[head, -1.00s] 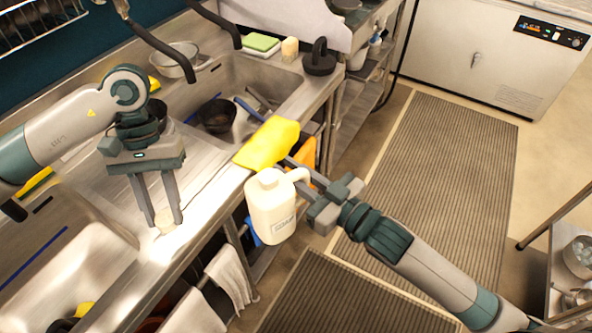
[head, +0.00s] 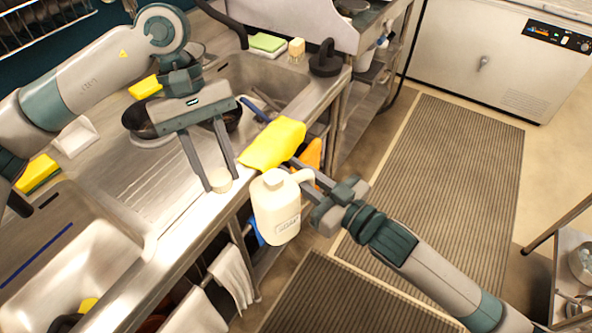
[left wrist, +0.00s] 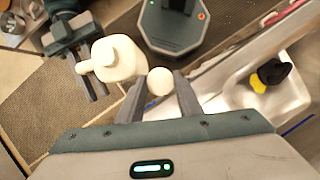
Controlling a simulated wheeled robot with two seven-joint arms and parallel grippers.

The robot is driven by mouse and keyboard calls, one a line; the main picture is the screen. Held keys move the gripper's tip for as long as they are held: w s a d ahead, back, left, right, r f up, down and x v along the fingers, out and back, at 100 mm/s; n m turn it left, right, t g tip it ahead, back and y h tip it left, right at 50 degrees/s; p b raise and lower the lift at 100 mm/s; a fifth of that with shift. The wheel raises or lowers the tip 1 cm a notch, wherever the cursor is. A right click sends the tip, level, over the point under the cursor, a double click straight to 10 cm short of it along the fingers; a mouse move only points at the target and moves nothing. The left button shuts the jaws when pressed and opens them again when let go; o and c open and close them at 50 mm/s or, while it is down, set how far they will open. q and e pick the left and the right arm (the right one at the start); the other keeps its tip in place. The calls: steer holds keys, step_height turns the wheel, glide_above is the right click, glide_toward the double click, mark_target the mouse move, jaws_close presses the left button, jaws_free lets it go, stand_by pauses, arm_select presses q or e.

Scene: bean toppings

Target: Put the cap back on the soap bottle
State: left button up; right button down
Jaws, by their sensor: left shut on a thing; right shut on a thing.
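The soap bottle (head: 277,212) is a cream jug with a side handle and a label. It hangs upright in front of the counter edge, and its neck (head: 273,179) faces up. My right gripper (head: 309,186) is shut on its handle. My left gripper (head: 219,178) points down and is shut on the small round cream cap (head: 221,184), to the left of the neck and apart from it. In the left wrist view the cap (left wrist: 160,82) sits between the fingertips, with the bottle (left wrist: 118,60) close by on the left. The inside of the neck cannot be made out.
A yellow cloth (head: 272,144) lies over the counter edge just behind the bottle. The steel counter (head: 150,212) runs under my left arm, with a sink behind. White towels (head: 232,277) hang below its front edge. The striped floor mat (head: 440,190) is clear.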

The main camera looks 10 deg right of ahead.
mark_target(275, 177)
arm_select(q)
steer(key=d+r+n, duration=0.1)
steer(key=d+r, duration=0.1)
steer(key=d, duration=0.1)
steer(key=s+d+r+n+h, duration=0.1)
steer(key=d+r+n, duration=0.1)
steer(key=d+r, duration=0.1)
steer(key=d+r+n+t, duration=0.1)
steer(key=d+r, duration=0.2)
steer(key=shift+s+d+r, duration=0.15)
steer(key=shift+s, duration=0.1)
steer(key=shift+f, duration=0.2)
steer(key=shift+f, duration=1.85)
steer(key=shift+f, duration=0.85)
steer(key=shift+f, duration=0.55)
